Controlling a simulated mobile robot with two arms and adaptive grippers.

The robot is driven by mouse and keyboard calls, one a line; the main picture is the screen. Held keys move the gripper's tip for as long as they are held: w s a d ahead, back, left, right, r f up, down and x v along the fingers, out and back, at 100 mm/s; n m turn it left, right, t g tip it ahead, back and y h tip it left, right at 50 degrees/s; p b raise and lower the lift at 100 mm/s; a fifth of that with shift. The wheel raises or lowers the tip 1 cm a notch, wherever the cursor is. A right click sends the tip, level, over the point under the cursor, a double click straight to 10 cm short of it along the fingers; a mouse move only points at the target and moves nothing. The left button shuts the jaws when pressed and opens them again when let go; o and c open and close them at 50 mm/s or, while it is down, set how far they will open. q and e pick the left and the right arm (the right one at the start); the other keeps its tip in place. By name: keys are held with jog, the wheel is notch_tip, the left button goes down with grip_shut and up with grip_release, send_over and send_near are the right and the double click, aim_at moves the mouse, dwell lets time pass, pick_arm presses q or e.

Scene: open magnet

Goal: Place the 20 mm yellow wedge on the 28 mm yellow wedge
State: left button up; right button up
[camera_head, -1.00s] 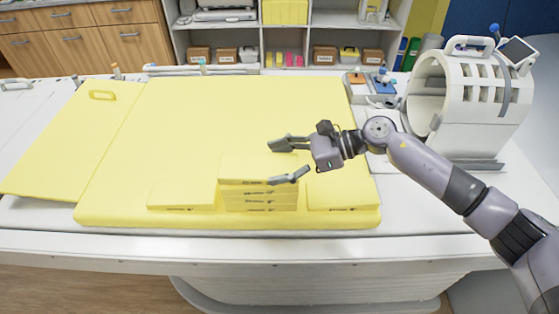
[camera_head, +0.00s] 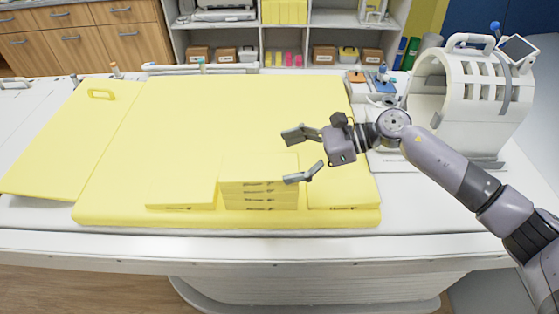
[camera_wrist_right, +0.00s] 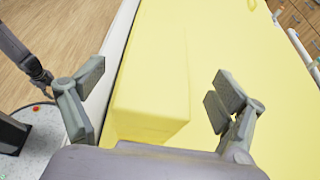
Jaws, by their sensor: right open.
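Several flat yellow wedges form a stack (camera_head: 258,172) near the front edge of the yellow mat. Dark labels show on their front faces but are too small to read, so I cannot tell which is 20 mm or 28 mm. My right gripper (camera_head: 287,158) is open and empty, its fingers spread over the right side of the stack. In the right wrist view, the open right gripper (camera_wrist_right: 160,84) has a yellow block (camera_wrist_right: 150,95) showing between and beyond its fingers; contact is not visible. My left gripper is not in view.
A low yellow block (camera_head: 182,190) lies left of the stack, and another (camera_head: 342,190) lies right of it. The yellow mat (camera_head: 210,110) is bare behind them. A white scanner-like coil (camera_head: 465,100) stands at the right. Shelves (camera_head: 290,55) are at the back.

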jog(key=b+v, duration=0.2)
jog(key=v, duration=0.7)
jog(key=shift+d+b, duration=0.25)
jog(key=shift+b, duration=0.1)
